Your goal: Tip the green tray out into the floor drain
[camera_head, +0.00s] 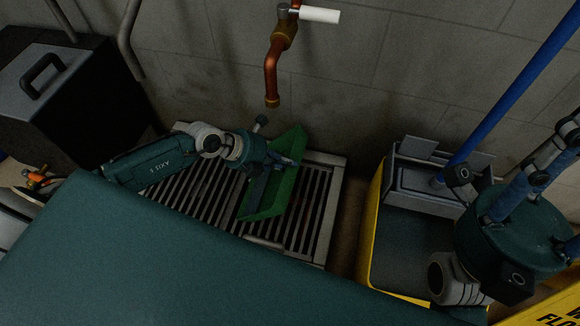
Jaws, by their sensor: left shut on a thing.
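The green tray (289,185) is held over the floor drain, tilted, with its long side running from upper right to lower left. My left gripper (262,182) is shut on the tray, and its dark fingers cover part of it. I cannot make out anything inside the tray. The floor drain (315,205) is a slatted metal grate in a pale frame at the foot of the wall. My teal arm and body hide its near and left parts. My right arm's wrist is at the right edge; its fingers (556,142) are not clear.
A copper tap (271,80) with a white handle hangs from the wall above the drain. A yellow mop bucket (368,235) with a grey wringer (425,185) and blue pole (515,90) stands right. A black box (70,100) is at left.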

